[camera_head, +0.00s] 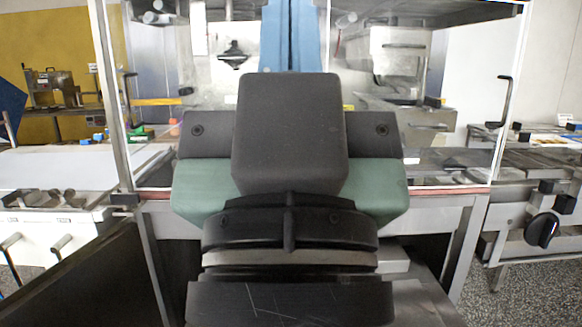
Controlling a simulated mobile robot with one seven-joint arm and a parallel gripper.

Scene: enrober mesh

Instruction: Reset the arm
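The task names no separate object, only my arm. My arm (290,300) rises from the bottom centre and fills the middle of the view. Its dark round joint with a light ring is in front. Beyond it is a dark block with wide dark and green parts on both sides, which looks like the body of my gripper (289,135). The fingers are hidden, so I cannot tell whether they are open or shut, or whether anything is held.
A metal-framed machine (472,235) with clear panels stands ahead, partly hidden by my arm. Blue strips (290,35) hang behind. A white-topped unit (60,168) is at left, and a metal conveyor frame with a black knob (542,230) at right. Speckled floor (500,295) shows lower right.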

